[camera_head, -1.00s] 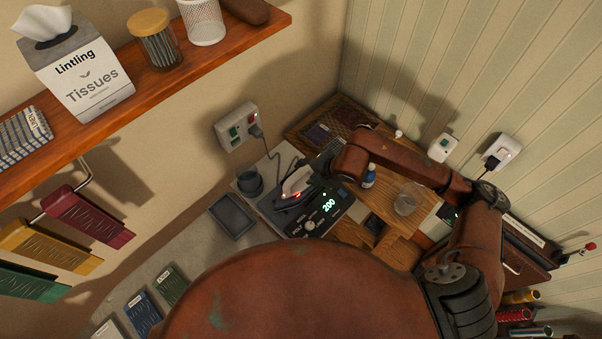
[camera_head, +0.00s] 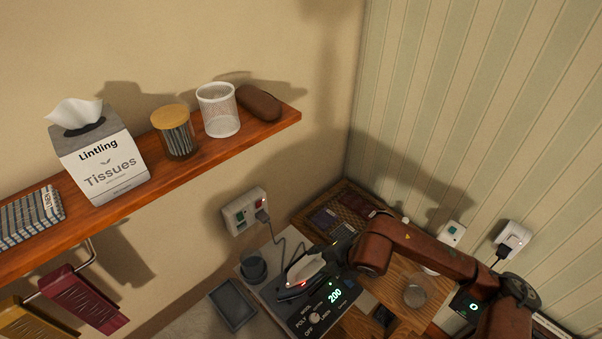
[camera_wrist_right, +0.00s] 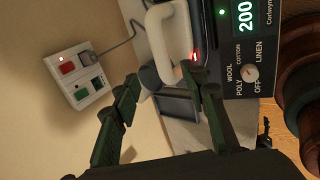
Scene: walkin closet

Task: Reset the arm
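My right arm comes in from the right in the head view. Its gripper (camera_head: 338,250) is partly hidden by the arm, just right of the iron. In the right wrist view the two fingers of my right gripper (camera_wrist_right: 163,88) stand wide apart with nothing clasped between them. The iron (camera_head: 304,270), with a white handle (camera_wrist_right: 166,35), sits on the dark control unit (camera_head: 318,307), whose green display reads 200. In the wrist view the handle lies just beyond the fingertips; I cannot tell whether the right finger touches it. My left gripper is not in view.
A socket (camera_head: 245,211) with a plugged cable is on the wall behind. A grey tray (camera_head: 233,305), a dark cup (camera_head: 253,267) and a glass (camera_head: 415,296) stand near the unit. The wooden shelf (camera_head: 190,165) holds a tissue box (camera_head: 103,163) and jars.

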